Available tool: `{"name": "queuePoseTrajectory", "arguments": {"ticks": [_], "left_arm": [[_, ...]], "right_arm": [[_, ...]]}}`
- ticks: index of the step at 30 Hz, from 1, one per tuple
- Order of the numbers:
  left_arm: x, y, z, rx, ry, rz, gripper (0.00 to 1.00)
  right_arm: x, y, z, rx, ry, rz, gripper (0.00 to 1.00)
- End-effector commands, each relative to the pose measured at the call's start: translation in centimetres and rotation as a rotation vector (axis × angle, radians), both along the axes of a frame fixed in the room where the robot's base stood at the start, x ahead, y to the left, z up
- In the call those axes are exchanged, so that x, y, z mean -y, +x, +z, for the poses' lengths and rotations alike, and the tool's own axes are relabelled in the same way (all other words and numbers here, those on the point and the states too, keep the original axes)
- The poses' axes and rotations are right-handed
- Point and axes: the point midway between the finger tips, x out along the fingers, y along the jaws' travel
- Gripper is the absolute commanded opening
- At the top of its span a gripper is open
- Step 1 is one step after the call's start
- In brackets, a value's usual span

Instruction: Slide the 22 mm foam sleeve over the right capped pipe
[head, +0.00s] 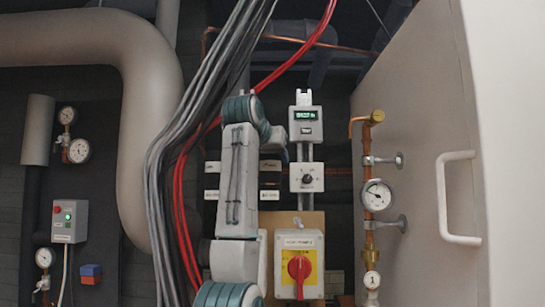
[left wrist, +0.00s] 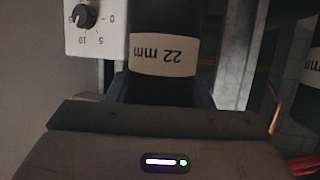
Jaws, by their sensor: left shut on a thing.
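A dark foam sleeve with a white "22 mm" label (left wrist: 165,55) shows upside down in the left wrist view. My left gripper (left wrist: 163,90) is shut on it; the dark jaws hide its near part. In the head view my left arm rises through the middle, and its links hide the gripper and the sleeve. I cannot make out the right capped pipe in either view. My right gripper is not in view.
A dial box (head: 306,178) is close to the sleeve in the wrist view (left wrist: 96,28). A second "22 mm" label (left wrist: 312,60) is at that view's right edge. Grey and red cables (head: 185,150) hang left of my arm. A gauge pipe (head: 375,150) and open door (head: 430,120) stand right.

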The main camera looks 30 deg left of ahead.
Motion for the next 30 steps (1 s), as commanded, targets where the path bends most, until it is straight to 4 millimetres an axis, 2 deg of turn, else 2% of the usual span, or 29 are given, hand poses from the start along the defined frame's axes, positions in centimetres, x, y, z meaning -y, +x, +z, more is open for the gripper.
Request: {"name": "queuePoseTrajectory", "arguments": {"ticks": [2, 3, 6, 17, 20, 30], "left_arm": [[0.0, 0.0, 0.0, 0.0, 0.0, 0.0, 0.38], [0.0, 0.0, 0.0, 0.0, 0.0, 0.0, 0.53], [0.0, 0.0, 0.0, 0.0, 0.0, 0.0, 0.72], [0.1, -0.4, 0.1, 0.001, 0.0, 0.0, 0.72], [0.4, -1.5, 0.4, 0.004, 0.001, -0.001, 0.72], [1.9, -7.6, 2.6, 0.003, 0.0, -0.001, 0.72]], "right_arm": [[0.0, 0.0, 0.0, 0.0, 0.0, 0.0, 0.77], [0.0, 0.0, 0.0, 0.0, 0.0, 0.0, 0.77], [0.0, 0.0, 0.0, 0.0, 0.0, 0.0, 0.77], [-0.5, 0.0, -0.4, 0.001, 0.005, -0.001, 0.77], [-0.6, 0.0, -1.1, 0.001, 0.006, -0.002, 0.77], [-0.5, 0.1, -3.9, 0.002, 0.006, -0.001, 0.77]]}}
